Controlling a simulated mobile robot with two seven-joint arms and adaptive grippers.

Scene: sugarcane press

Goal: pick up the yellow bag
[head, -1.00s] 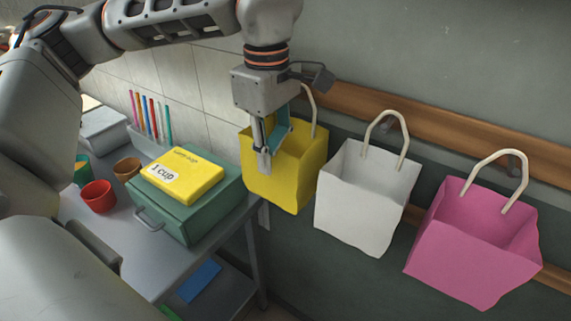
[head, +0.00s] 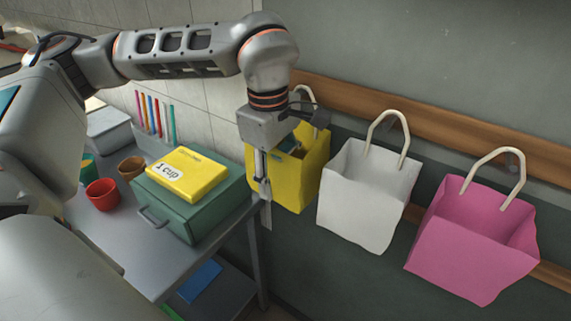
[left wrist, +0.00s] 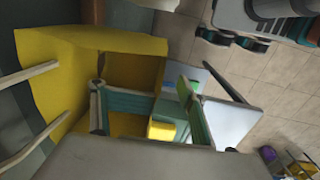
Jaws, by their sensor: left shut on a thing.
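The yellow bag (head: 302,184) hangs by its pale handle on the wall rail, at the left end of the row of bags. My left gripper (head: 267,184) is at the bag's left side, shut on its side wall. One finger shows outside the wall; the other is mostly hidden by the bag and wrist. In the left wrist view, the yellow bag (left wrist: 62,62) fills the left part, with its handle ends at the left edge. My right gripper is not in view.
A white bag (head: 362,205) and a pink bag (head: 470,250) hang to the right on the wooden rail (head: 440,140). A metal table (head: 110,235) at left holds a green box (head: 190,212), a yellow "1 cup" block (head: 190,172) and a red cup (head: 102,194).

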